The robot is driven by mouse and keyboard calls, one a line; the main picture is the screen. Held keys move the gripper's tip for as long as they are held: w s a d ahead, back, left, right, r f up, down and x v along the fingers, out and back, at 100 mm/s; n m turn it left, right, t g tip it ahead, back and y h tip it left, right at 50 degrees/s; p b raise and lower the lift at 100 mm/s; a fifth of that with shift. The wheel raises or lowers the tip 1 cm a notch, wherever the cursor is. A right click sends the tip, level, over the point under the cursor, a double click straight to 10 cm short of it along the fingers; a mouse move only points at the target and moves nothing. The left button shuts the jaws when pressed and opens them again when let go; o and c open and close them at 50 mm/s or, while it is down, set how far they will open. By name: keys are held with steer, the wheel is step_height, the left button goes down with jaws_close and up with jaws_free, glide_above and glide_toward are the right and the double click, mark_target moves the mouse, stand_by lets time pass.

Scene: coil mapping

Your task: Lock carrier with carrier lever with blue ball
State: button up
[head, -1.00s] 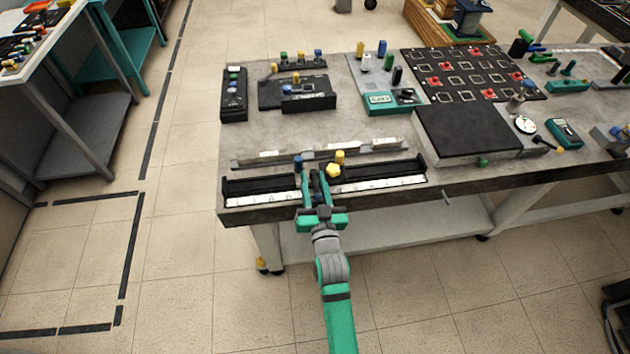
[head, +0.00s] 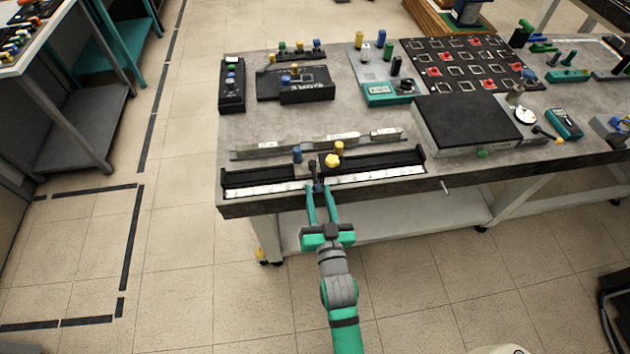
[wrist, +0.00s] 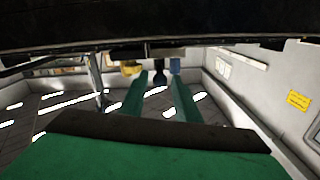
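A long black rail (head: 384,161) with a pale scale strip lies along the table's front edge. A carrier sits on it near the middle, with a blue knob (head: 297,154), a yellow knob (head: 339,148) and a yellow star-shaped knob (head: 332,160). A dark blue-black ball-ended lever (head: 317,186) points toward me from the carrier. My gripper (head: 320,189) is at the front edge, its two green fingers apart on either side of the lever. In the wrist view the dark lever ball (wrist: 160,77) shows between the fingers, with gaps. I cannot tell whether the lever is locked.
A grey bar (head: 310,146) lies behind the rail. A black plate block (head: 462,121) stands to the right, and black panels with coloured knobs (head: 305,87) stand behind. The grey tabletop between them is clear. Open floor lies in front.

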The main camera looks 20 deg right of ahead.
steer(key=shift+v, duration=1.6)
steer(key=s+a+n+g+y, duration=0.1)
steer(key=s+a+n+y, duration=0.1)
steer(key=s+a, duration=0.6)
steer(key=s+a+n+g+y, duration=0.1)
steer(key=s+a, duration=0.8)
steer(key=s, duration=0.9)
steer(key=shift+a+f+n+y, duration=0.15)
steer(key=shift+f+n+y, duration=0.3)
steer(key=shift+n, duration=0.45)
steer(key=shift+s, duration=0.1)
